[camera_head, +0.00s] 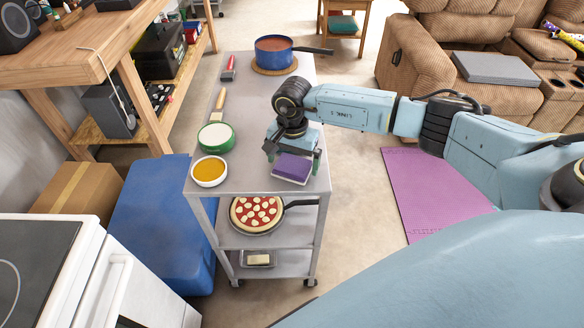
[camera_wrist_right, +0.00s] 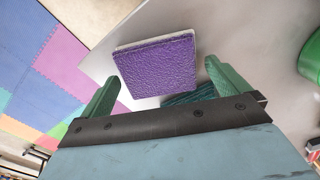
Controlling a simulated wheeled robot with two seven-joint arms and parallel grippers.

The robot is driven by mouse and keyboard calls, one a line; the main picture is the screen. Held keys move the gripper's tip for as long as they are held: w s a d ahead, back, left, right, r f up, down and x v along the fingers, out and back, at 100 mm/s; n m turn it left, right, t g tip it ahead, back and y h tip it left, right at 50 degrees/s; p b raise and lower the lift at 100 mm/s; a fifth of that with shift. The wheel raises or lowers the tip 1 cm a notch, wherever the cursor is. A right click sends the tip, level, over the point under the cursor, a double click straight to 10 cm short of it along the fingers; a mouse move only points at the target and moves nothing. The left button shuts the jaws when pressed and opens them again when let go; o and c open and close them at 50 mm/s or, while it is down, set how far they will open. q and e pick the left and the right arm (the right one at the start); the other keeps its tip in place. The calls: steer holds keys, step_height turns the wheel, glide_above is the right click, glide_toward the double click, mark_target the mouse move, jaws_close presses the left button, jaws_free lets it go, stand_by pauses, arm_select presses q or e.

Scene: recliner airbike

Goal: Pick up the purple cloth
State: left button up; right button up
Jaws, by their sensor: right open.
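The purple cloth (camera_head: 293,167) lies folded on the grey top of the metal cart (camera_head: 252,104), near its front right corner. A white edge shows under it. In the right wrist view the cloth (camera_wrist_right: 157,68) is a textured purple square between and just beyond the green fingertips. My right gripper (camera_head: 291,158) is open over the cloth, with its fingers on either side. In the right wrist view the gripper (camera_wrist_right: 160,82) has its fingers wide apart and nothing held. I cannot tell whether the fingers touch the cart top. My left gripper is not in view.
A green-rimmed bowl (camera_head: 216,136) and a bowl of yellow food (camera_head: 209,171) stand left of the cloth. A blue pot (camera_head: 273,52) stands at the cart's far end. A brush (camera_head: 218,104) lies near the left edge. A pizza pan (camera_head: 257,214) sits on the shelf below.

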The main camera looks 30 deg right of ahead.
steer(key=shift+f, duration=0.2)
steer(key=c, duration=0.8)
